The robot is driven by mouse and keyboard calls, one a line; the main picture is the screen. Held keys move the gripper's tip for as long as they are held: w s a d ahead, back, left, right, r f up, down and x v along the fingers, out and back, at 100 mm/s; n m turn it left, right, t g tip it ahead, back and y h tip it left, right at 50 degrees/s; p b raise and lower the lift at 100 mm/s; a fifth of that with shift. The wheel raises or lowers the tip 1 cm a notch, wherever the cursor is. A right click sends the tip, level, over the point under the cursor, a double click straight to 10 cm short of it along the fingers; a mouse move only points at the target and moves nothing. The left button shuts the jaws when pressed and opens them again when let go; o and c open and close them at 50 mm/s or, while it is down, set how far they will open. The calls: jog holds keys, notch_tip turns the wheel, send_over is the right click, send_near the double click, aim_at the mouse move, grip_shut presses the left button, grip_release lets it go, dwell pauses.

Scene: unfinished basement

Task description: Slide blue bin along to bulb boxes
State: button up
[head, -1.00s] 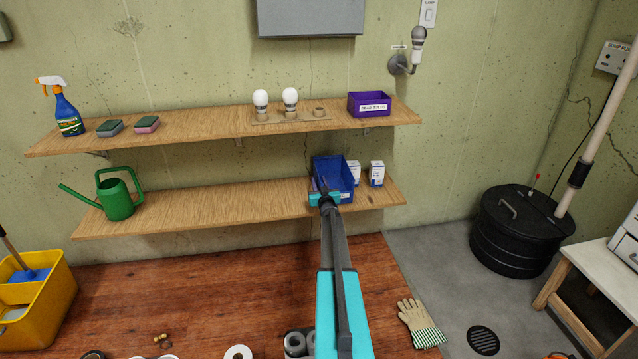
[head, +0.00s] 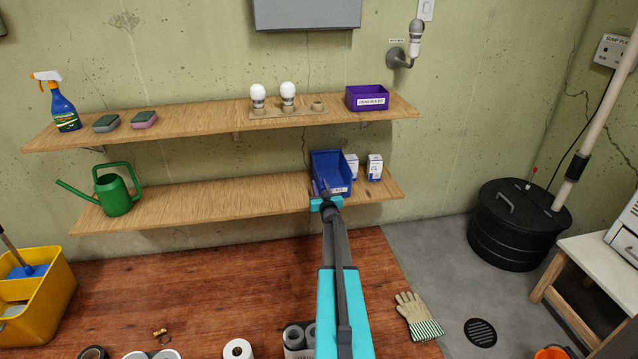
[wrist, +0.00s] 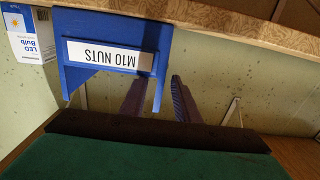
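The blue bin (head: 333,165) stands at the right part of the lower shelf. Its label reads "M10 NUTS" in the wrist view (wrist: 110,54), which shows it upside down. Two white bulb boxes stand just right of the bin, a nearer-left one (head: 351,166) partly hidden by it and a right one (head: 375,167). One LED bulb box (wrist: 32,38) shows close beside the bin in the wrist view. My gripper (head: 325,188) is at the bin's front left. Its fingers (wrist: 158,90) are apart, seemingly one on each side of the bin's side wall; contact is unclear.
The lower shelf (head: 220,200) is bare between the green watering can (head: 117,190) and the bin. The upper shelf (head: 200,125) above holds bulbs on a holder, a purple bin (head: 367,98), sponges and a spray bottle. A little bare shelf lies right of the boxes.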

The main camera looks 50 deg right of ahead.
jog(key=v, duration=0.6)
jog(key=shift+s+a, duration=0.15)
jog(key=shift+s, duration=0.1)
dwell(0.5)
